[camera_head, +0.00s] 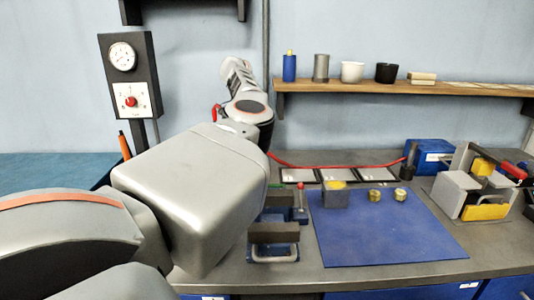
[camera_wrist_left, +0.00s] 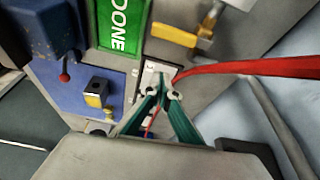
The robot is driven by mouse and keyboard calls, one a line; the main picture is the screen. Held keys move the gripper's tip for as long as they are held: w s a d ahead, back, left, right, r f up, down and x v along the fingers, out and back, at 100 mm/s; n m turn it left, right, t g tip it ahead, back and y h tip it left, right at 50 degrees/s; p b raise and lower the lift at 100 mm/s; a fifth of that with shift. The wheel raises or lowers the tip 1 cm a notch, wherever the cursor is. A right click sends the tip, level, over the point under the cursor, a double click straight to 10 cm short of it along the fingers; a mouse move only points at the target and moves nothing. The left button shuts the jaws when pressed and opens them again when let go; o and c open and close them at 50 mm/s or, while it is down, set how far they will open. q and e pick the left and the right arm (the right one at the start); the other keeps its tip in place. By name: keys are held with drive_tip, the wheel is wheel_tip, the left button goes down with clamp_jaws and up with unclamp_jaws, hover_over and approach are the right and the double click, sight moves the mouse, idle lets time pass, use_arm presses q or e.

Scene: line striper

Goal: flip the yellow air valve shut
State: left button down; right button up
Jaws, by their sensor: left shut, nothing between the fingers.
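The air valve's yellow lever (camera_wrist_left: 172,34) shows near the top of the left wrist view, beside a metal fitting (camera_wrist_left: 208,22). In that view my left gripper (camera_wrist_left: 163,84) has its green fingers together with nothing between them. The fingertips appear below the lever in the picture and apart from it. In the head view my left arm reaches up toward the wall, and its fingers are hidden. I cannot make out the valve in the head view. My right gripper is in neither view.
A red hose (camera_wrist_left: 250,68) passes close to the fingertips, and it crosses the bench in the head view (camera_head: 335,166). A green DONE sign (camera_wrist_left: 125,22) is nearby. A gauge panel (camera_head: 130,75) and a shelf (camera_head: 440,90) are at the wall. A blue mat (camera_head: 390,235) covers part of the bench.

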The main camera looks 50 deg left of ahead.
use_arm(q)
drive_tip(key=v, duration=0.5)
drive_tip(key=shift+s+a+r, duration=0.1)
drive_tip(key=shift+a, duration=0.15)
drive_tip(key=shift+d, duration=0.1)
idle(0.3)
